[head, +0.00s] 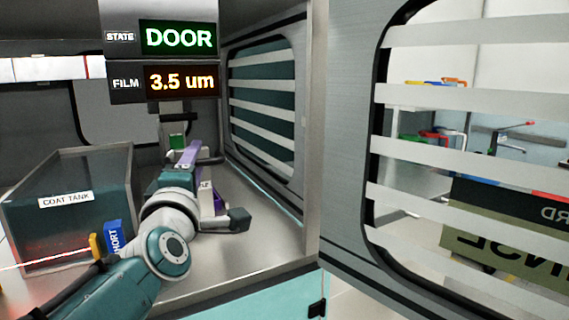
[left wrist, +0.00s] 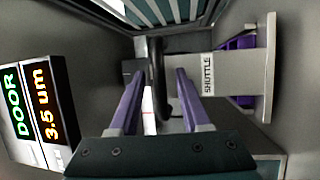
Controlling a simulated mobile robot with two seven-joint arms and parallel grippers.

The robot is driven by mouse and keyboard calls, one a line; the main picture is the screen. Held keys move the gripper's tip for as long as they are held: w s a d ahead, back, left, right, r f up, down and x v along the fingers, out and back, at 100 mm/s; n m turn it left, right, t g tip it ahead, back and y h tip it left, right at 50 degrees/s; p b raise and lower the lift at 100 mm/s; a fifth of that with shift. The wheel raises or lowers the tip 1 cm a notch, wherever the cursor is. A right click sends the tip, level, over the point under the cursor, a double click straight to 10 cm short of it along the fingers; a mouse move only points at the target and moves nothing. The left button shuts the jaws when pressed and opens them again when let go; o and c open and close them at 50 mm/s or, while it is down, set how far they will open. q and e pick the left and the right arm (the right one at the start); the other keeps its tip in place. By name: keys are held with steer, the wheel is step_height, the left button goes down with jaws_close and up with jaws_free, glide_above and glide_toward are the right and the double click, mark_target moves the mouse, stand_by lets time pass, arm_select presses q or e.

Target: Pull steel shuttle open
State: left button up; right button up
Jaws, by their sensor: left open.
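The shuttle (left wrist: 208,75), a grey steel plate with a white SHUTTLE label, lies right of my fingers in the left wrist view. A dark upright bar (left wrist: 156,70), like a handle, shows between the two purple fingers. I cannot tell whether it is within their reach or beyond it. My left gripper (left wrist: 160,76) is open and not closed on anything. In the head view my left gripper (head: 189,152) is inside the chamber, its arm hiding much of the shuttle. My right gripper is out of view.
A glass box labelled COAT TANK (head: 66,200) stands left of my arm, near a blue tag (head: 113,237). A display (head: 163,62) reads DOOR and 3.5 um. A chamber wall with a slatted window (head: 262,100) is close on the right; a slatted door panel (head: 345,150) stands further right.

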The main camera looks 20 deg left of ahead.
arm_select(q)
jaws_close()
stand_by(1.4)
